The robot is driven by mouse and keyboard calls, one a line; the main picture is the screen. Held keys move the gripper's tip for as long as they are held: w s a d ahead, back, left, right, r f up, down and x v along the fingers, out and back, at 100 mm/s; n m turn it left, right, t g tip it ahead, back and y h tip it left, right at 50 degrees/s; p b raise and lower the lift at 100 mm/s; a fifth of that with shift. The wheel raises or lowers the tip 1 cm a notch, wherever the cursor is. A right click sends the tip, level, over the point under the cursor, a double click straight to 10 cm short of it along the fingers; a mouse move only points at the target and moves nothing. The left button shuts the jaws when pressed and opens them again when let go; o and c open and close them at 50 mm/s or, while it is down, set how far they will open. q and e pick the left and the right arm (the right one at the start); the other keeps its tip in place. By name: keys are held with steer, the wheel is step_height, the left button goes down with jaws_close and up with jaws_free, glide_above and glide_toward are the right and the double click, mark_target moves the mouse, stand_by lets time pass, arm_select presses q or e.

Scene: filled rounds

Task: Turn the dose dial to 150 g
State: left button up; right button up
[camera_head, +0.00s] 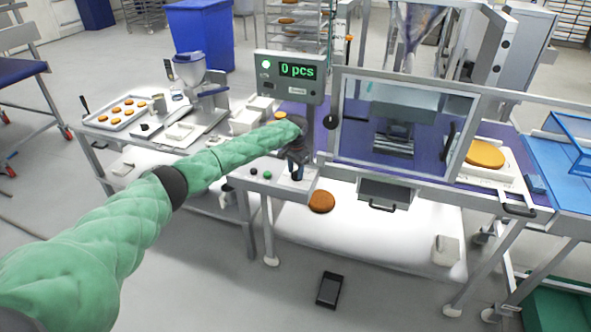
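My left arm, in a green sleeve, reaches in from the left. Its dark gripper (296,172) points down at the right part of a small light-grey control panel (268,188). The fingers are small and dark, and I cannot tell whether they are open or shut or touch anything. No dose dial can be made out clearly; the gripper covers part of the panel. Black and green buttons (265,174) show on the panel's left part. A display (297,71) above reads "0 pcs", with a lit green lamp beside it. My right gripper is not in view.
A framed clear guard (338,150) stands right of the gripper, with a round black knob (331,122) near its left edge. Left is a bench with a tray of brown rounds (123,113). A brown round (321,201) shows below the panel. A dark tablet-like object (329,290) lies on the floor.

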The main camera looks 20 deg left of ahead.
arm_select(q)
steer(key=shift+c, duration=0.2)
jaws_close()
